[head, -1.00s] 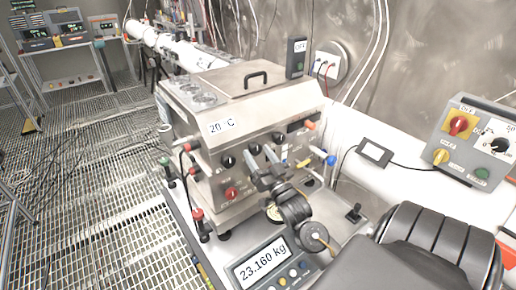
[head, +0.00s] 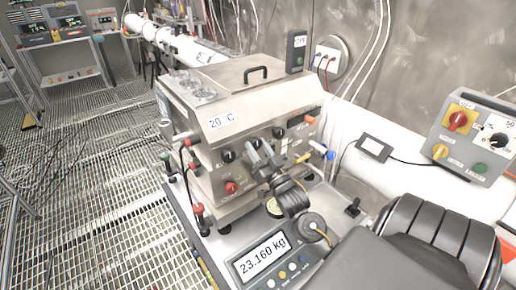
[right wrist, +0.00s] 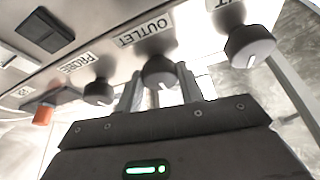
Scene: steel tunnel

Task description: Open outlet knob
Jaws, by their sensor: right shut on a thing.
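The outlet knob (right wrist: 160,71) is a dark round knob with a white pointer line, under the OUTLET label (right wrist: 147,30), which appears upside down in the right wrist view. It sits on the front panel of the steel box (head: 248,190), middle of the row in the head view, where my fingers partly cover it. My right gripper (right wrist: 160,88) has one finger on each side of the knob and is shut on it. In the head view my right gripper (head: 263,152) reaches the panel from the lower right. My left gripper is not in view.
Neighbouring knobs are close by: one by the PROBE label (right wrist: 98,92) and another (right wrist: 250,46) on the other side. A scale display (head: 263,254) reading 23.160 kg lies below my wrist. A control box (head: 475,138) stands at right on a white pipe.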

